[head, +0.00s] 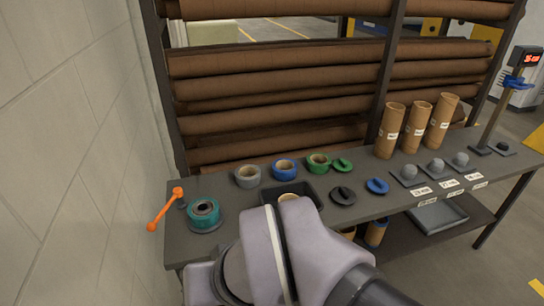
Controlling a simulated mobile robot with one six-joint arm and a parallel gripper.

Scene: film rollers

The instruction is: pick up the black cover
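The black cover (342,195) is a round, dark disc with a raised grip on top. It lies on the grey bench top right of a dark tray, near the front edge. A blue cover (377,186) lies to its right and a green cover (341,164) behind it. My pale arm comes in from the bottom middle, in front of the tray and left of the black cover. My gripper is hidden behind the arm, so its fingers and anything in them cannot be seen.
The dark tray (265,193) has a tan item partly hidden by my arm. A teal roll (204,214) and orange handle (164,210) are left. Cardboard tubes (415,127) stand right. Brown rolls fill the rack behind.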

